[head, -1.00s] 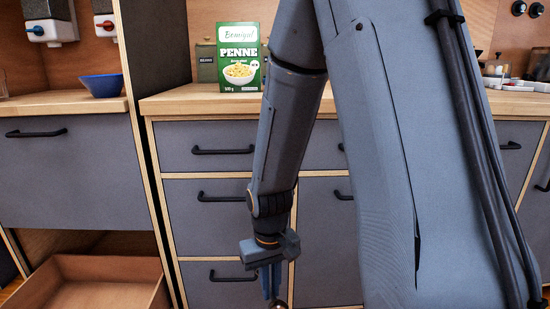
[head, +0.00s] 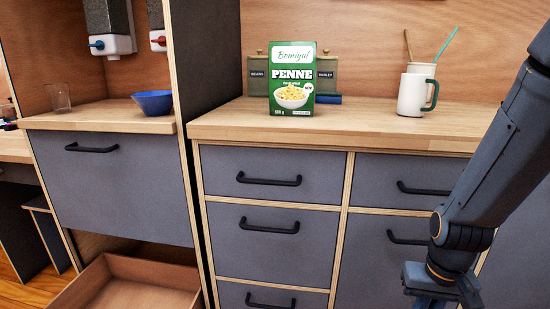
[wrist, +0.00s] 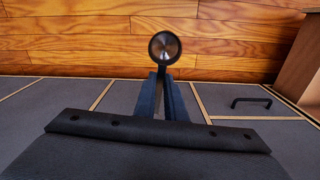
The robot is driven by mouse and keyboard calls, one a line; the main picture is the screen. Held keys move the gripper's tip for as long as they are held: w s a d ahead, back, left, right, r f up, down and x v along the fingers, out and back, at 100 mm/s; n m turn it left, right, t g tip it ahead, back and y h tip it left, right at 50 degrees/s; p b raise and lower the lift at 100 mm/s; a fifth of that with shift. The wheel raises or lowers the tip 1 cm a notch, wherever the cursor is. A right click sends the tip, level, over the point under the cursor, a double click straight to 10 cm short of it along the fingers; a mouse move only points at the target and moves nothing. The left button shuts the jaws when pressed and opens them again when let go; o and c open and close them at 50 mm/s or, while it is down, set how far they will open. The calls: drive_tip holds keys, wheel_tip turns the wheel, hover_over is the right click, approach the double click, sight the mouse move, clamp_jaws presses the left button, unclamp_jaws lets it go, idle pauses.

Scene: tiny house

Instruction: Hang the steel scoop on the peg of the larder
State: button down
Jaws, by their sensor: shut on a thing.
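The steel scoop (wrist: 165,47) shows in the wrist view, its round bowl beyond the fingertips with a short dark length behind it. My gripper (wrist: 167,90) is shut on the scoop between its two blue fingers. In the head view my gripper's body (head: 440,284) is at the bottom right, in front of the grey drawers; the fingertips and scoop are cut off there. The larder's peg cannot be made out in these frames.
A wooden counter (head: 360,130) holds a green penne box (head: 292,80), tins and a white mug (head: 412,94). To the left, a blue bowl (head: 154,102) stands on a shelf. Below it, an open wooden drawer (head: 125,290) juts out at floor level.

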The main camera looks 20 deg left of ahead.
drive_tip(key=s+a+r+n+t+p, duration=0.1)
drive_tip(key=s+r+p, duration=0.1)
drive_tip(key=r+p, duration=1.15)
drive_tip(key=s+a+r+t+p, duration=0.2)
drive_tip(key=r+p, duration=1)
drive_tip(key=r, duration=0.2)
drive_tip(key=w+a+r+n+y+p, duration=0.25)
drive_tip(key=w+a+r, duration=0.35)
drive_tip(key=a+r, duration=0.3)
drive_tip(key=w+a+r+n+y+p, duration=0.1)
drive_tip(key=w+a+r+n, duration=0.35)
drive_tip(key=a+r, duration=0.5)
drive_tip(key=w+a+r+n+y+p, duration=0.1)
drive_tip(key=w+a+r+n+y, duration=0.1)
drive_tip(key=w+a+r, duration=0.6)
drive_tip(key=a+r+n+g+y, duration=0.1)
drive_tip(key=a+r+n+y, duration=0.1)
drive_tip(key=a+r, duration=0.6)
drive_tip(key=a+r+n+y, duration=0.3)
drive_tip(key=a+r, duration=0.6)
drive_tip(key=r, duration=0.8)
drive_tip(key=shift+w+r+n+g+y, duration=0.15)
drive_tip(key=shift+r+n+g+y, duration=0.25)
drive_tip(key=shift+n, duration=0.3)
